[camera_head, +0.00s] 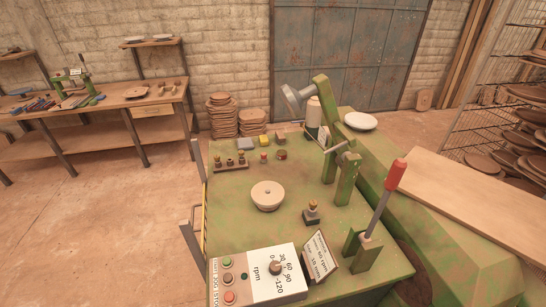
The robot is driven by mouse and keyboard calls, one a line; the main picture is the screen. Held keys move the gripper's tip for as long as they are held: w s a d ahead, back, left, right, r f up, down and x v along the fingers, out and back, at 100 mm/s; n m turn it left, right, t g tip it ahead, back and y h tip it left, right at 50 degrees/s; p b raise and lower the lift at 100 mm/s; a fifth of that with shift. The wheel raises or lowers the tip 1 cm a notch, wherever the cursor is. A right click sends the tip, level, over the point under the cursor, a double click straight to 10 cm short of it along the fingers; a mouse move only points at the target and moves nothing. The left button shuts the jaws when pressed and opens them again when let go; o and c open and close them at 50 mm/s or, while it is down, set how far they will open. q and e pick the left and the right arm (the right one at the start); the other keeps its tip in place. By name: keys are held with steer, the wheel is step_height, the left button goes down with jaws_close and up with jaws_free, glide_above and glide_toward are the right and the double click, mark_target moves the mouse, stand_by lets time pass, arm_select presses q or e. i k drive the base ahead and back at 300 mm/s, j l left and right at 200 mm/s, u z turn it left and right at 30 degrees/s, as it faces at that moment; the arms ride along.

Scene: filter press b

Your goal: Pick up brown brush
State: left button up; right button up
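I cannot clearly make out a brown brush. Small items at the back of the green machine top (225,205) are too small to name surely: a rack of several knobbed pieces (230,163), a red-topped piece (264,158), a brownish round piece (282,154) and a brown block (280,135). Neither of my grippers is in view.
A control box (270,275) and a tilted sign (319,255) stand at the front. A red-handled lever (384,195) and a green jointed arm (325,95) rise on the right. A workbench (120,100) with tools stands far left. The machine top's left middle is clear.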

mark_target(281, 138)
steer(key=j+u, duration=0.6)
steer(key=u, duration=0.2)
steer(key=j+u, duration=0.25)
steer(key=u, duration=0.15)
steer(key=i+j+u, duration=0.15)
steer(key=u, duration=0.25)
steer(key=i+j+u, duration=0.15)
steer(key=u, duration=0.15)
steer(key=i+j+u, duration=0.3)
steer(key=i+j, duration=0.25)
steer(key=i+z, duration=0.75)
steer(key=i+l+z, duration=0.1)
steer(key=i+z, duration=0.7)
steer(key=i, duration=0.75)
